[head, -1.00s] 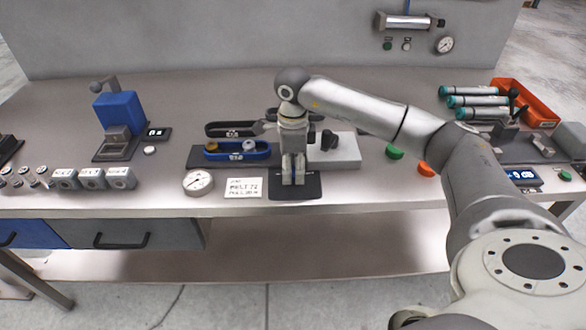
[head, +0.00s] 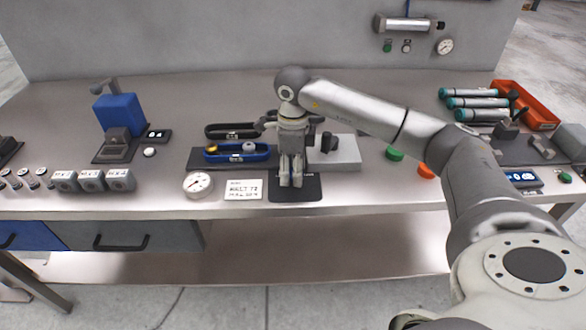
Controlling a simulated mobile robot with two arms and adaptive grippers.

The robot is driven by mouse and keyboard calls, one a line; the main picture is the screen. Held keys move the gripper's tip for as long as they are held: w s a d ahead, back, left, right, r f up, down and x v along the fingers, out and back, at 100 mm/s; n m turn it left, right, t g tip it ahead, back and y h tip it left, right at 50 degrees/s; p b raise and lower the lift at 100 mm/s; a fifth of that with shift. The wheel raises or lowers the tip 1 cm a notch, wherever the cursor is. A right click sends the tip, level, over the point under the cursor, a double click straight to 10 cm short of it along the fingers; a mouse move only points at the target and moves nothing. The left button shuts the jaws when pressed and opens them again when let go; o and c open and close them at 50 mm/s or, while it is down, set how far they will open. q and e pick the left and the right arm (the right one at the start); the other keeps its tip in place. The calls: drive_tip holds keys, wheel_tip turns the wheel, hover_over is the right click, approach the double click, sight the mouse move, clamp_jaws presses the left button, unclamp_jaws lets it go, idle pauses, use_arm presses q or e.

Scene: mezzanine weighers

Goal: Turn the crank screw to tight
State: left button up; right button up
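My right gripper (head: 291,182) points straight down over a black pad (head: 312,186) at the front middle of the bench. Its two fingers are close together, and I cannot make out whether they hold anything. Just right of it, a pale grey block (head: 345,153) carries a dark knob-like part (head: 328,141), which may be the crank screw; the gripper partly hides this area. A dark arm-like piece (head: 266,122) shows behind the gripper's left side. My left gripper is out of view.
A blue tray (head: 226,157) with small parts, a dial gauge (head: 198,184) and a white card (head: 243,189) lie left of the gripper. Green (head: 394,153) and orange (head: 425,169) buttons lie to the right. A blue device (head: 118,113) stands far left.

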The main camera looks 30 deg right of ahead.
drive_tip(key=shift+r, duration=0.15)
wheel_tip(320, 180, up, 12)
drive_tip(key=shift+f, duration=0.2)
idle(0.4)
